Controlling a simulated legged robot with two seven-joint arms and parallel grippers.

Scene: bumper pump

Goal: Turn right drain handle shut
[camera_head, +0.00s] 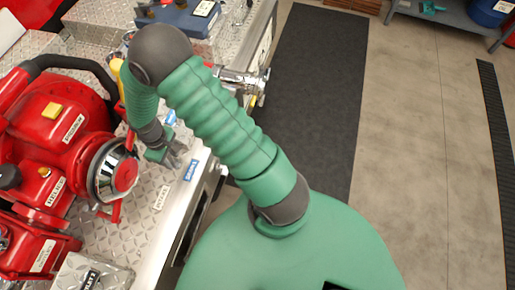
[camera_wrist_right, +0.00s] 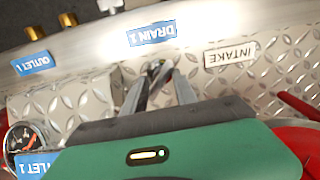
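The blue DRAIN 1 label (camera_wrist_right: 151,33) is on the metal panel edge in the right wrist view; a blue label (camera_head: 190,170) also shows beside my right gripper in the head view. My right gripper (camera_wrist_right: 159,70) points at the panel just below the DRAIN 1 label, its metal fingertips close together. In the head view the right gripper (camera_head: 178,161) is over the panel, right of the red pump (camera_head: 75,135). A small metal part seems to lie at the fingertips, but I cannot tell whether they grip it. No drain handle is clearly visible. My left gripper is out of view.
An INTAKE label (camera_wrist_right: 230,54) and a blue OUTLET 1 label (camera_wrist_right: 32,63) flank the drain label. A metal fitting (camera_head: 243,80) sticks out past the panel edge. A black floor mat (camera_head: 312,90) lies to the right.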

